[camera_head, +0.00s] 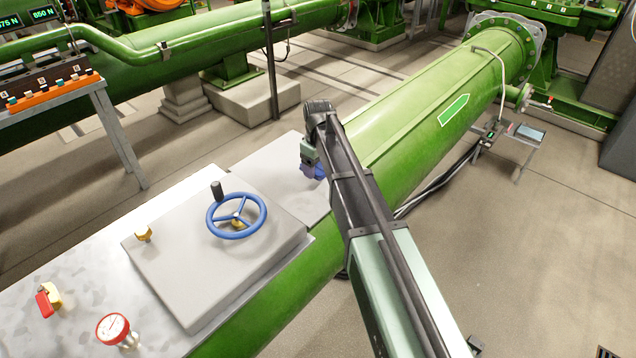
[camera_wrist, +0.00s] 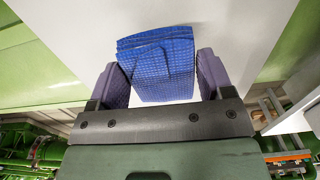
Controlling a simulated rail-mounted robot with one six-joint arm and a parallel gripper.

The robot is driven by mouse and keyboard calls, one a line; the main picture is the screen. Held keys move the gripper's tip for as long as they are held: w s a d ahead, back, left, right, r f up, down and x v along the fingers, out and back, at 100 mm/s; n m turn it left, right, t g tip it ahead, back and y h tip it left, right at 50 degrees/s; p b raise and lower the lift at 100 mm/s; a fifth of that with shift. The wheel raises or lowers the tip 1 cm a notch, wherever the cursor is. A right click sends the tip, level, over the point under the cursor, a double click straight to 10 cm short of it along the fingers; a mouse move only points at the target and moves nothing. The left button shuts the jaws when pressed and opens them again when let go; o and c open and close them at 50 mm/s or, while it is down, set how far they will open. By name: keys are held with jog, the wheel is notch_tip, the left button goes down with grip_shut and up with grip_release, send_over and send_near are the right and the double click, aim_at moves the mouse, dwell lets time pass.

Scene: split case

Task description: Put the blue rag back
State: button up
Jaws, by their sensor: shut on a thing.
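The blue rag (camera_wrist: 155,62), folded in layers, sits between the two purple-grey finger pads of my gripper (camera_wrist: 161,78) in the wrist view. The gripper is shut on it, and the rag's far end sticks out past the fingers. My arm hides part of that spot. A pale flat surface lies behind the rag in the wrist view; I cannot tell whether the rag touches it.
A raised grey cover (camera_head: 170,255) carries a blue handwheel (camera_head: 237,216) and a yellow fitting (camera_head: 143,233). The large green pipe (camera_head: 430,120) runs to the back right. A small table (camera_head: 529,133) stands beyond.

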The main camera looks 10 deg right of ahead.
aim_at(318, 165)
notch_tip(318, 165, down, 4)
jog(key=b, duration=0.3)
jog(key=shift+f, duration=0.1)
jog(key=shift+r, duration=0.3)
jog(key=shift+f, duration=0.25)
jog(key=o, duration=0.8)
jog(key=shift+r, duration=0.15)
notch_tip(318, 165, up, 12)
jog(key=p, duration=1.2)
jog(key=shift+r+p, duration=0.25)
jog(key=shift+p, duration=0.1)
jog(key=s+m, duration=0.2)
jog(key=s, duration=0.6)
jog(key=s+m, duration=0.2)
jog(key=s, duration=0.7)
jog(key=s+m, duration=0.3)
jog(key=s, duration=0.6)
jog(key=shift+s+a+f, duration=0.15)
jog(key=shift+a+f, duration=0.05)
jog(key=shift+a, duration=0.05)
